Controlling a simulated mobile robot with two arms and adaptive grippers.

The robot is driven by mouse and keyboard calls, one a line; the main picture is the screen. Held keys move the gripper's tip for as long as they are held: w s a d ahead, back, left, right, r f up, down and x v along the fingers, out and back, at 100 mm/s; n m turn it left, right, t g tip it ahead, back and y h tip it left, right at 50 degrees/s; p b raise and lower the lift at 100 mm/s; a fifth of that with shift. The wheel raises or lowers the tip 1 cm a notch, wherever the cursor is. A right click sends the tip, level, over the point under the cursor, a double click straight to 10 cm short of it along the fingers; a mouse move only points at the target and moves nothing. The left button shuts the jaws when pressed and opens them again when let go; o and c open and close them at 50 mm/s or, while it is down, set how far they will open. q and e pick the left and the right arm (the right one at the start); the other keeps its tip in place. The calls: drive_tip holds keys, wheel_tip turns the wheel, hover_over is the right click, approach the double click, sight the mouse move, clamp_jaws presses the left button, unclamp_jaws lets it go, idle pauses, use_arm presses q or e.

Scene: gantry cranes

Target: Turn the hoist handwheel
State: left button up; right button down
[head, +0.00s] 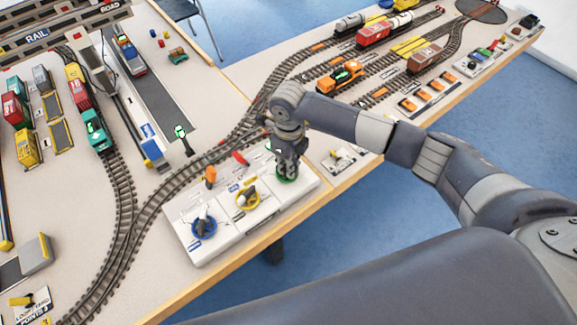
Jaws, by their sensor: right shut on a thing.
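A white control panel (228,234) sits at the table's front edge and carries three handwheels: blue (204,229), yellow (248,200) and green (288,180). Their labels are too small to read, so I cannot tell by name which is the hoist wheel. My right gripper (287,172) points down at the green handwheel and is shut on it, hiding its hub and most of its rim. The blue and yellow wheels stand free. My left gripper is not in view.
Curved track (165,193) runs behind the panel. A teal locomotive (97,135) and containers stand at left. My right arm spans the front right, over the table edge and blue floor.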

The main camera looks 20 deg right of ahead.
drive_tip(key=m+b, duration=0.1)
drive_tip(key=m, duration=0.2)
drive_tip(key=shift+m, duration=0.4)
drive_tip(key=shift+a+r+m+b, duration=0.1)
drive_tip(key=shift+m+b, duration=0.2)
drive_tip(key=shift+m, duration=1.6)
drive_tip(key=c, duration=1.7)
unclamp_jaws()
wheel_tip(320, 180, up, 12)
